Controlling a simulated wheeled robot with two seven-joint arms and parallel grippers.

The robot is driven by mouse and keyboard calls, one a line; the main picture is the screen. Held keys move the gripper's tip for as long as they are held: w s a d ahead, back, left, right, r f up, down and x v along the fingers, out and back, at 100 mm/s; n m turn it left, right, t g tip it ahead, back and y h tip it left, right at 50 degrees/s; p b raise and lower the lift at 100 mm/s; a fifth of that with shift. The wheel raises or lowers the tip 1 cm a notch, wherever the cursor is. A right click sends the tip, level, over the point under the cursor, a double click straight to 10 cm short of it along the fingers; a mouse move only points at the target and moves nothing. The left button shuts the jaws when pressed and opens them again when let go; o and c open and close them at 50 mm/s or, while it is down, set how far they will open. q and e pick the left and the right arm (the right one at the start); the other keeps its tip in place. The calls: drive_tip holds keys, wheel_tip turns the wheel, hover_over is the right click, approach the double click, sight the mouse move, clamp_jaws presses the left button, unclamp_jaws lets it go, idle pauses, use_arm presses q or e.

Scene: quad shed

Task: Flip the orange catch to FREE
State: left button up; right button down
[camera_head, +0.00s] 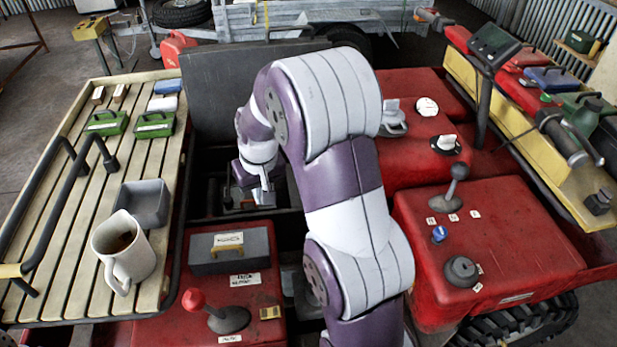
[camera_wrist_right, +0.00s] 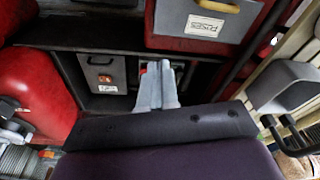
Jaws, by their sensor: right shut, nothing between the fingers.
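My right gripper (camera_head: 264,196) reaches down into the dark recess between the red body panels in the head view. Its fingers (camera_wrist_right: 157,88) are shut with nothing between them in the right wrist view. A small orange-red piece (camera_head: 247,204) shows beside the fingertips in the head view. A bit of similar colour (camera_wrist_right: 143,70) shows behind the fingers in the wrist view. It may be the orange catch, but it is too small and covered to tell its position or whether the fingers touch it. No FREE mark is readable. My left gripper is not in view.
A grey box with a yellow handle (camera_head: 228,250) and a red-knobbed lever (camera_head: 194,300) stand nearer. A slatted rack (camera_head: 60,240) carries a mug (camera_head: 124,250) and grey tray (camera_head: 145,203) on the left. Red panels with knobs and levers (camera_head: 510,235) lie right. A grey box (camera_wrist_right: 104,73) lies beyond my fingers.

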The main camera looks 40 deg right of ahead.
drive_tip(key=w+d+f+m+t+h+b, duration=0.15)
drive_tip(key=w+d+f, duration=0.35)
drive_tip(key=d, duration=0.7)
drive_tip(key=w+d+f+m+g+y+b, duration=0.1)
drive_tip(key=w+d+f+m+b, duration=0.1)
drive_tip(key=w+d, duration=0.75)
drive_tip(key=shift+t+h, duration=0.25)
drive_tip(key=f, duration=0.4)
drive_tip(key=d+f, duration=0.1)
drive_tip(key=f, duration=0.3)
drive_tip(key=d+f+p, duration=0.1)
drive_tip(key=f, duration=0.4)
drive_tip(key=shift+w+d, duration=0.25)
drive_tip(key=shift+w, duration=0.05)
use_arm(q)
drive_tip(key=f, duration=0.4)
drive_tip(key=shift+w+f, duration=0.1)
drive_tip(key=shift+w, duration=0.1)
use_arm(e)
drive_tip(key=shift+f, duration=0.15)
drive_tip(key=shift+w+a+f+h+b, duration=0.15)
drive_tip(key=shift+a+f+h+b, duration=0.1)
drive_tip(key=shift+f+h+b, duration=0.4)
drive_tip(key=shift+r, duration=0.35)
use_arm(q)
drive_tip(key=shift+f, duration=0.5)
use_arm(e)
drive_tip(key=shift+y, duration=0.25)
drive_tip(key=shift+d, duration=0.15)
